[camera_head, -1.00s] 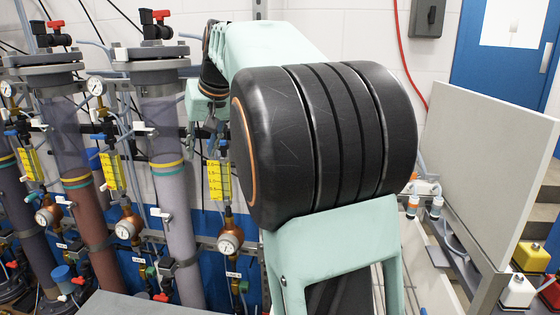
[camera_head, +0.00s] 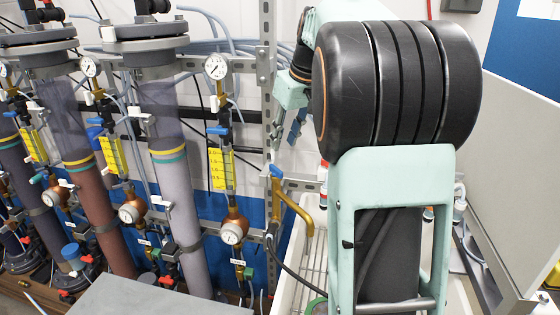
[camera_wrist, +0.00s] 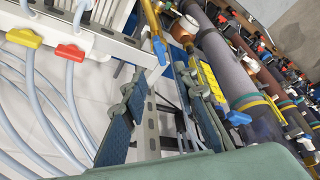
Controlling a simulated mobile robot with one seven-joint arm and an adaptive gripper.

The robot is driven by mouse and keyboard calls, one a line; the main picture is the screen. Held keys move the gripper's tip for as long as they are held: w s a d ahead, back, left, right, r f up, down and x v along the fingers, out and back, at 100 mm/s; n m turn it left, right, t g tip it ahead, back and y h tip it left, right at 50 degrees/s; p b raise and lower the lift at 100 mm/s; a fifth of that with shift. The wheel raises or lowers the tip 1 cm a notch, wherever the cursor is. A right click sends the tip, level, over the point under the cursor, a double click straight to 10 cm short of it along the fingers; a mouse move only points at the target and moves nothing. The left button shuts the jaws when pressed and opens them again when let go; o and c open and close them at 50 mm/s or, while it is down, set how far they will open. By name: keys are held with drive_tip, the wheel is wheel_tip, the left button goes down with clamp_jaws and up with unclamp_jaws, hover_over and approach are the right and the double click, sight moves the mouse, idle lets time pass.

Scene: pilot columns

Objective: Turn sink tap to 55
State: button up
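The sink tap is a brass spout (camera_head: 300,205) with a blue handle (camera_head: 276,171), standing at the back left of the white sink (camera_head: 289,262) in the head view. In the wrist view, a brass pipe (camera_wrist: 150,18) with a blue handle (camera_wrist: 160,50) that looks like this tap shows beyond the fingertips. My gripper (camera_wrist: 165,85) is open, with its two dark fingers apart and nothing seen held between them. In the head view my gripper (camera_head: 288,125) is small, partly hidden by my arm, and appears above the tap. Any scale on the tap is not readable.
Clear columns (camera_head: 175,165) with gauges, yellow scales (camera_head: 221,169) and valves stand left of the sink. A grey panel (camera_head: 525,170) stands at the right. A grey surface (camera_head: 160,297) lies in front. Red (camera_wrist: 69,52) and yellow (camera_wrist: 24,38) handles with grey hoses are near my gripper.

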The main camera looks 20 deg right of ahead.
sight(275, 167)
drive_tip(key=x, duration=1)
drive_tip(key=shift+s+a, duration=0.1)
drive_tip(key=shift+c, duration=0.7)
clamp_jaws()
